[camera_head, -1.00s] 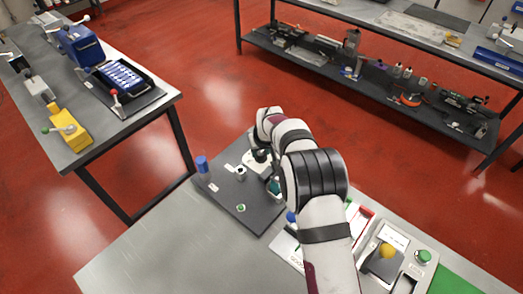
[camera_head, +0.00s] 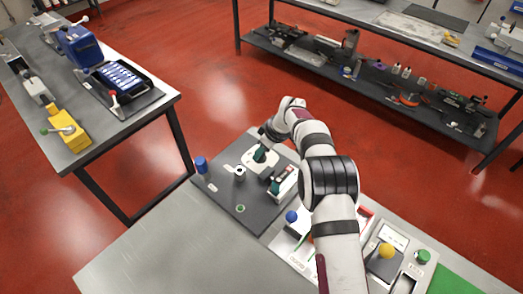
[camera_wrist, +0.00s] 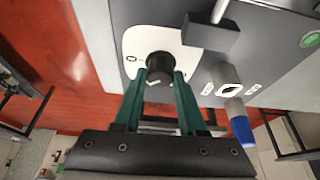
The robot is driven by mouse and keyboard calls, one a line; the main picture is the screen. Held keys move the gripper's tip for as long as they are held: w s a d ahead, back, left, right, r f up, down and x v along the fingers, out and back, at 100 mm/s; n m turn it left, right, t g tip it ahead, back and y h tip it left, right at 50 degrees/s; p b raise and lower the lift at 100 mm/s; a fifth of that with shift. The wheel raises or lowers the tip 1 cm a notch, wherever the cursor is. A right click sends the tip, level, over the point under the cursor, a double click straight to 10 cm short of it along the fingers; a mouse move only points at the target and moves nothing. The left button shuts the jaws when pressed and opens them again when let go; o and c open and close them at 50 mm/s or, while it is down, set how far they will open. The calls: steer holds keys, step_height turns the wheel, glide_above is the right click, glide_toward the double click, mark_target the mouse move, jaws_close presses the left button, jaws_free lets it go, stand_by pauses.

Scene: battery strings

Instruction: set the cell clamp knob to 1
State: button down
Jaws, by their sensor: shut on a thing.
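The clamp knob (camera_wrist: 158,66) is a black round knob on a white plate (camera_wrist: 192,62). In the wrist view it sits between the two green fingers of my gripper (camera_wrist: 160,80), which is shut on it. A pale mark shows on the knob's near side. Small marks on the plate near the knob are too small to read surely. In the head view my gripper (camera_head: 261,154) is down at the white plate (camera_head: 250,164) on the dark panel (camera_head: 222,197), and its fingers mostly hide the knob.
A device with a red display (camera_head: 285,180) stands close on the right. The table's left part is bare.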

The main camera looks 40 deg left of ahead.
steer(key=shift+w+n+g, duration=0.1)
steer(key=shift+n+g, duration=0.3)
steer(key=shift+n, duration=0.6)
steer(key=shift+c, duration=2.3)
jaws_free()
steer(key=v, duration=1.5)
steer(key=shift+r, duration=0.4)
